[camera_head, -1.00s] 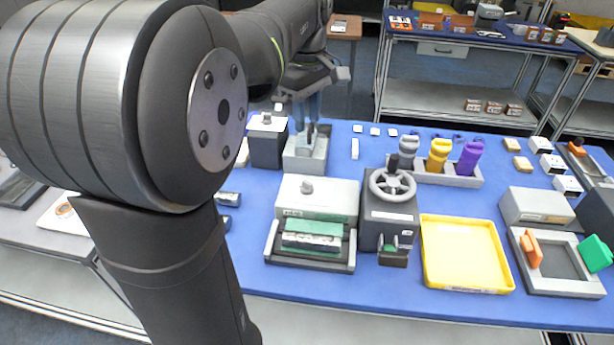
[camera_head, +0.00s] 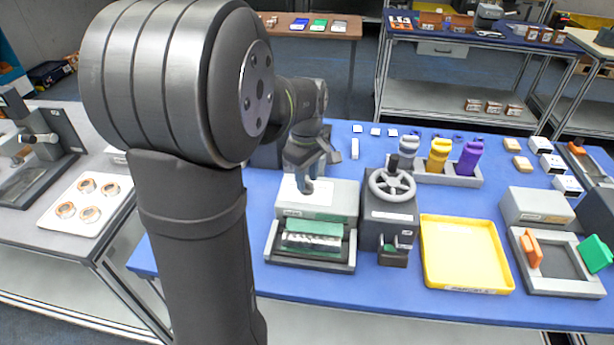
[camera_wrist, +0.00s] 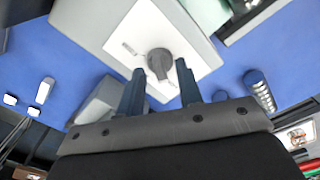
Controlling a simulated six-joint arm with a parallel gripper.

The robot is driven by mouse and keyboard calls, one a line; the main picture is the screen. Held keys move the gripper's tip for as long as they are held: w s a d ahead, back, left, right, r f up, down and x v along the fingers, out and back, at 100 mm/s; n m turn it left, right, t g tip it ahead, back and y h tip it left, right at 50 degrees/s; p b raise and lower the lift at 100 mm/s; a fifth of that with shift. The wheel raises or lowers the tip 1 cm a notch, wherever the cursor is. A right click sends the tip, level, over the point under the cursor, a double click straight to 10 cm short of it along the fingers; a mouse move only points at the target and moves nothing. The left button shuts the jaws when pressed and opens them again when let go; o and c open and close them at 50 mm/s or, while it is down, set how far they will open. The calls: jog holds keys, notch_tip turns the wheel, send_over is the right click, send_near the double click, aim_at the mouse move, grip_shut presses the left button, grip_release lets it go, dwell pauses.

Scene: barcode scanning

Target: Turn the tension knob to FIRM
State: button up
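The tension knob (camera_wrist: 160,62) is dark grey and round with a raised grip. It sits on a white plate (camera_wrist: 120,38) on top of a grey box. In the wrist view it lies between the fingertips or just beyond them; I cannot tell whether they touch it. A small dark mark is on the plate beside it, and I cannot read any lettering. My gripper (camera_wrist: 160,70) is open, with one finger on each side of the knob. In the head view my gripper (camera_head: 304,183) is over the pale box (camera_head: 335,198) and mostly covers the knob.
A tray device with a green strip (camera_head: 313,228) stands in front of the box. A dark box with a handwheel (camera_head: 392,184) is close on its right, then a yellow tray (camera_head: 463,255). A grey block (camera_wrist: 100,103) lies near my fingers in the wrist view.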

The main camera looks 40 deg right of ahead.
jog(key=shift+f, duration=0.25)
grip_shut()
